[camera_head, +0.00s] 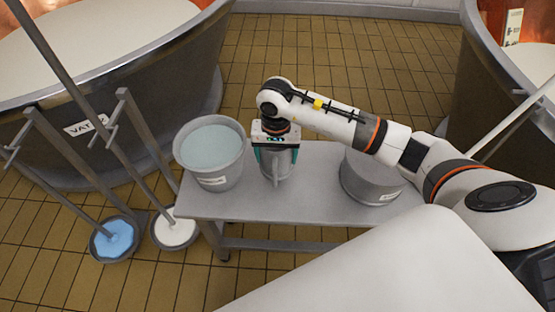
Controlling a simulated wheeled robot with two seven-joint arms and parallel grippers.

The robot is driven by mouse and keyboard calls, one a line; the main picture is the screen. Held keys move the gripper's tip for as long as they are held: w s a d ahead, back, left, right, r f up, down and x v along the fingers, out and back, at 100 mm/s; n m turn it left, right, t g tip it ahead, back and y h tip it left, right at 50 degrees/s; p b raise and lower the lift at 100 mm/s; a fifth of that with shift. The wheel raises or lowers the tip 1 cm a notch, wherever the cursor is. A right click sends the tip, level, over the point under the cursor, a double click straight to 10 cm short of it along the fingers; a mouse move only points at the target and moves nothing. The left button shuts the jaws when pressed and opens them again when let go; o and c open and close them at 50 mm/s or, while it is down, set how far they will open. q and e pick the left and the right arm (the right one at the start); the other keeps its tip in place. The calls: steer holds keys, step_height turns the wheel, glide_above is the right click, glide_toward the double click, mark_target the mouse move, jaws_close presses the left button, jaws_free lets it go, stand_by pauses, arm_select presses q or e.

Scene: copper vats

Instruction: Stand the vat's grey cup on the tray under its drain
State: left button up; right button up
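A grey cup (279,166) with a handle facing the front is at the table's back left half, just right of a grey bucket. My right gripper (277,157) points down over it, with its teal fingers on either side of the cup's upper part. I cannot tell whether the fingers press on it, or whether the cup rests on the table. A large vat (150,110) with a partly hidden "VAT" label stands at left. I cannot make out its drain or the tray under it. My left gripper is not in view.
The grey table (310,205) also holds the bucket (212,165) of pale liquid and a round grey drum (368,178). Long-handled posts stand by two round floor dishes, one blue inside (113,240), one white inside (176,232). Another vat (480,95) is at right. Tiled floor lies open behind.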

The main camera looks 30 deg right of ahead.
step_height(320, 180, down, 3)
steer(key=shift+r, duration=0.15)
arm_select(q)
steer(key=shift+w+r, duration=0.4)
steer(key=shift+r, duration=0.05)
arm_select(e)
steer(key=shift+f, duration=0.3)
steer(key=shift+f, duration=0.1)
steer(key=o, duration=0.9)
steer(key=shift+o, duration=0.8)
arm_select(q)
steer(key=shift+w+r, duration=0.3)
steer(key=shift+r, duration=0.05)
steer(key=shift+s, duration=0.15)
